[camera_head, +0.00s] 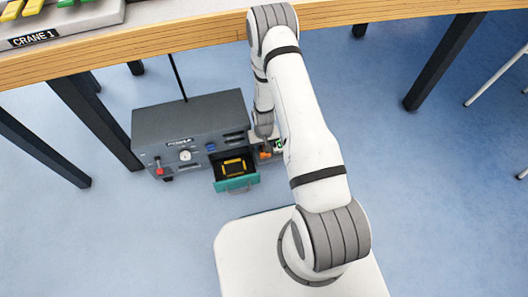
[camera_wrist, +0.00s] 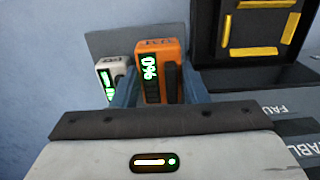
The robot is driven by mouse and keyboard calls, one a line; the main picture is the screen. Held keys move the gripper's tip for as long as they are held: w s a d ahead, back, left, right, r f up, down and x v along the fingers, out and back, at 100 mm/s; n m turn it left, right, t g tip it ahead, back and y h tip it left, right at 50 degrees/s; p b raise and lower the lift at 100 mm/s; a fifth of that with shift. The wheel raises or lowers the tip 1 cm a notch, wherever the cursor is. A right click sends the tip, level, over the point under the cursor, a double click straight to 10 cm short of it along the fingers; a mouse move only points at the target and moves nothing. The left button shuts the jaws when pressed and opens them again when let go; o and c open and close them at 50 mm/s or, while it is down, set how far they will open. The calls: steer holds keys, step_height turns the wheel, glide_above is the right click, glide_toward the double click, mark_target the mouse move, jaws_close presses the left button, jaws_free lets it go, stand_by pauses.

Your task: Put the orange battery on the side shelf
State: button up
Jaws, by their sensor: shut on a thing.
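The orange battery (camera_wrist: 168,52), showing "0%", stands between the two blue-grey fingers of my gripper (camera_wrist: 160,88) in the wrist view. My gripper is shut on it. In the head view a small part of the orange battery (camera_head: 265,155) shows beside my arm. A white battery (camera_wrist: 112,68) with a green display is just left of the gripper; part of it also shows in the head view (camera_head: 279,143). A grey flat surface (camera_wrist: 105,42), which looks like the side shelf, lies behind both batteries. Whether the orange battery touches it cannot be told.
The grey machine (camera_head: 180,125) stands on the floor below the wooden table (camera_head: 150,57). Its teal-fronted drawer (camera_head: 237,183) is open, with yellow strips inside and no battery visible there. My arm hides the machine's right side.

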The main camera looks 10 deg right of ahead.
steer(key=shift+w+f+b, duration=0.15)
steer(key=shift+f+b, duration=0.85)
steer(key=shift+f, duration=0.7)
steer(key=shift+f, duration=0.1)
steer(key=o, duration=0.8)
step_height(320, 180, up, 12)
steer(key=p, duration=0.5)
